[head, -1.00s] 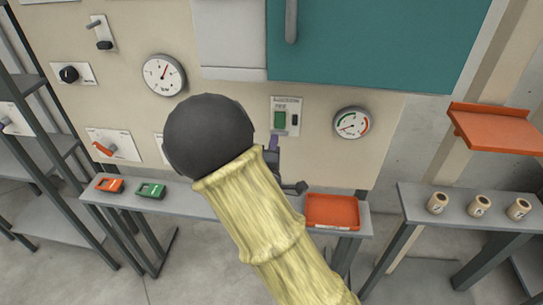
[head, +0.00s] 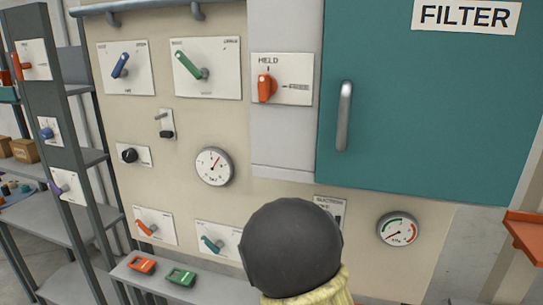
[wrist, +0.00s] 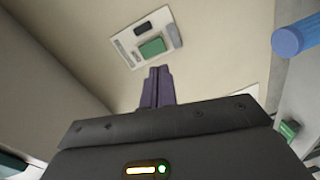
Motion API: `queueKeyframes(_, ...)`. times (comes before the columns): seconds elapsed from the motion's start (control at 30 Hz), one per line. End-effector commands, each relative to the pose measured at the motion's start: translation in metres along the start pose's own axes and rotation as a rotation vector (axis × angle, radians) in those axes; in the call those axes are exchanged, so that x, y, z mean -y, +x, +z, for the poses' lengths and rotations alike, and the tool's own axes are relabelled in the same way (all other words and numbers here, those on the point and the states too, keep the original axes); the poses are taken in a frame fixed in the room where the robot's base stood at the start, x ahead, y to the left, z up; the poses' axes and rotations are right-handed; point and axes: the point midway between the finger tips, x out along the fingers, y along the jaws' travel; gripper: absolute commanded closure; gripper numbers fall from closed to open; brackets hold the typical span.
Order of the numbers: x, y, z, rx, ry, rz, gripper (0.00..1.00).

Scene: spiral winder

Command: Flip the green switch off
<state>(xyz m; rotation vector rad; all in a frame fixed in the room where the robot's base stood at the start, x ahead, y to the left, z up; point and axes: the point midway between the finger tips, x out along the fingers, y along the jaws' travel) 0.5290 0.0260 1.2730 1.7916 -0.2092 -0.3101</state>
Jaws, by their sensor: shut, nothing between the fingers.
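The green switch (wrist: 152,47) is a green rocker on a pale plate with a dark grey part beside it, on the beige panel in the wrist view. In the head view, only the top of its plate, labelled SUCTION (head: 330,204), shows; my arm hides the rocker. My gripper (wrist: 158,72) has its purple fingers together with nothing between them. In the wrist view the fingertips appear just below the plate, with a strip of bare panel between; whether they touch the panel cannot be told. In the head view my arm hides the gripper.
A gauge (head: 399,229) is right of the plate. A teal FILTER door (head: 430,100) with a handle is above. Several levers, including a green one (head: 188,64), are on the panel at left. An orange box (head: 141,264) and a green box (head: 181,277) lie on the bench.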

Motion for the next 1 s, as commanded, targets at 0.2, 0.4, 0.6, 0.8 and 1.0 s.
queueKeyframes(0.2, 0.043, -0.004, 0.022, 0.074, 0.338, -0.318, 1.00)
queueKeyframes(0.4, 0.072, -0.029, 0.034, 0.189, 0.594, -0.583, 1.00)
queueKeyframes(0.6, 0.088, -0.067, 0.051, 0.363, 0.782, -0.800, 1.00)
queueKeyframes(0.8, 0.092, -0.113, 0.076, 0.600, 0.899, -0.948, 1.00)
queueKeyframes(1.0, 0.089, -0.149, 0.099, 0.806, 0.940, -0.998, 1.00)
